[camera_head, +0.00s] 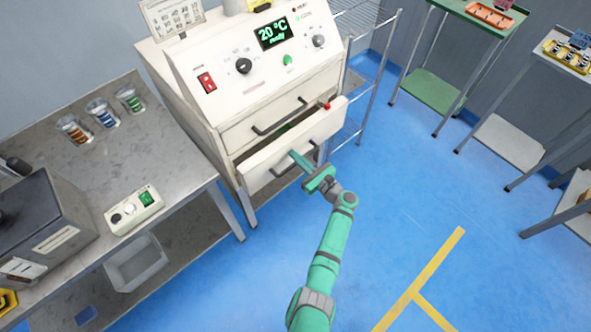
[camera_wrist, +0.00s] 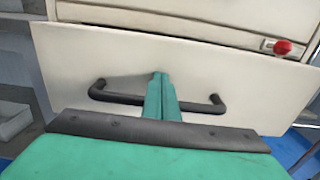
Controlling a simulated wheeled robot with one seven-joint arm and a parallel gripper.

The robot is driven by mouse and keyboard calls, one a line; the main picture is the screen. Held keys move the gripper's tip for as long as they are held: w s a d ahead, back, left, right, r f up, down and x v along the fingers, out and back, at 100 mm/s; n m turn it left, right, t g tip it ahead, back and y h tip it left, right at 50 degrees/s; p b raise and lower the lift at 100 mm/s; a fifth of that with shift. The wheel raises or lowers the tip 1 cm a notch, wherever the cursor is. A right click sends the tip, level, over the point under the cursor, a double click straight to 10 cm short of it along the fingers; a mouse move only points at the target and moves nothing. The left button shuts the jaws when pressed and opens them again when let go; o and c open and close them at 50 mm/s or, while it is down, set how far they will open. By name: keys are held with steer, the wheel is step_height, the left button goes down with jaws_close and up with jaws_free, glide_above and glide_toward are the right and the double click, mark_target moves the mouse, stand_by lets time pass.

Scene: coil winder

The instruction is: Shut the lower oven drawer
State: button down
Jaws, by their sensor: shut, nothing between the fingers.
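The lower oven drawer (camera_head: 258,176) is pulled out from the cream oven cabinet, with a dark gap visible behind its front. Its front panel (camera_wrist: 70,65) fills much of the wrist view. Its dark bar handle (camera_wrist: 215,105) runs across the panel. My green gripper (camera_head: 294,156) is shut and empty, with its fingertips (camera_wrist: 160,77) at the middle of the handle. The fingers hide the handle's centre. I cannot tell whether the tips touch the panel or handle. The upper drawer (camera_head: 262,122) looks shut.
A red knob (camera_head: 326,105) sits by the drawers' right side; it also shows in the wrist view (camera_wrist: 283,47). A grey workbench (camera_head: 165,165) stands left of the oven, and a wire rack (camera_head: 372,85) stands right. Blue floor (camera_head: 420,200) in front is clear.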

steer(key=x, duration=0.7)
steer(key=shift+w+a+r, duration=0.15)
steer(key=shift+a, duration=0.05)
steer(key=shift+w+a+r, duration=0.1)
steer(key=shift+a, duration=0.05)
steer(key=v, duration=1.5)
steer(key=shift+w+f, duration=0.15)
steer(key=shift+f, duration=0.1)
